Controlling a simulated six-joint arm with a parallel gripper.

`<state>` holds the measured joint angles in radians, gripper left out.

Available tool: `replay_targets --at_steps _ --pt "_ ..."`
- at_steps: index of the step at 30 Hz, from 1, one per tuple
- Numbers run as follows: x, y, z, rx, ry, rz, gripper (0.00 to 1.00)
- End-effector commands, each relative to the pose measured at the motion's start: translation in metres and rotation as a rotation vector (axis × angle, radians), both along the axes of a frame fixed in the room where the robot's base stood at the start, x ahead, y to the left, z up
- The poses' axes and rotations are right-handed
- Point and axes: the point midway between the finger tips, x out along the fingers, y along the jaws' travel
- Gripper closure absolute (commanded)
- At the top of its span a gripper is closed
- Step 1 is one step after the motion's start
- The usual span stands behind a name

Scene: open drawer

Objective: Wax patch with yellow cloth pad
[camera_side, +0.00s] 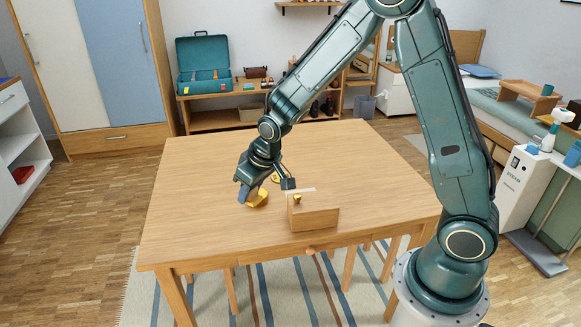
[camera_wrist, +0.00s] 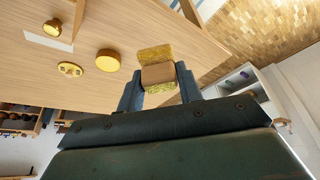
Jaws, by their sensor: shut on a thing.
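My gripper (camera_wrist: 158,88) is shut on a brown block with yellow cloth (camera_wrist: 154,53), the cloth pad, with one finger on each side. In the side view my gripper (camera_side: 246,192) points down at the table's left middle, and a yellow shape (camera_side: 258,199) shows beside it; pad and tin are hard to tell apart there. I cannot tell whether the pad touches the table. In the wrist view a round yellow tin (camera_wrist: 108,60) stands apart from the pad. A pale strip (camera_wrist: 48,41) lies beyond it, beside a brass knob (camera_wrist: 53,27).
An oval yellow piece with dark marks (camera_wrist: 70,69) lies between tin and strip; it also shows in the side view (camera_side: 276,178). A wooden box (camera_side: 314,217) stands to the right of my gripper. The table (camera_side: 190,225) is bare at its left and back.

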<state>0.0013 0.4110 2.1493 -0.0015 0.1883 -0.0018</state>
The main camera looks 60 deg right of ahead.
Motion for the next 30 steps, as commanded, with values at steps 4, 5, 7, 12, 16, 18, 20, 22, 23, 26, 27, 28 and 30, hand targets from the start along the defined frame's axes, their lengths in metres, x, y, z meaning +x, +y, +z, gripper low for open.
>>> replay_targets --at_steps 4,5,7,12,16,18,20,22,23,26,27,28,30 --pt "-0.001 0.000 0.000 0.000 0.000 -0.002 0.83" --pt "0.000 -0.001 0.000 0.000 0.000 -0.001 0.83" --pt "0.001 -0.003 -0.001 0.000 0.000 0.003 0.83" --pt "0.006 -0.014 -0.005 0.001 0.001 0.027 0.83" --pt "0.012 -0.031 -0.011 0.001 0.001 0.066 0.83" --pt "0.016 -0.043 -0.015 0.001 0.002 0.092 0.83" --pt "0.019 -0.055 -0.019 0.000 0.002 0.119 0.83" --pt "0.023 -0.069 -0.023 0.001 0.002 0.154 0.83" --pt "0.024 -0.075 -0.025 0.001 0.002 0.169 0.83" --pt "0.028 -0.098 -0.032 0.001 0.001 0.224 0.83" --pt "0.029 -0.107 -0.035 0.002 0.002 0.246 0.83" --pt "0.030 -0.114 -0.037 0.001 0.001 0.264 0.83" --pt "0.030 -0.131 -0.042 0.002 0.001 0.304 0.83"
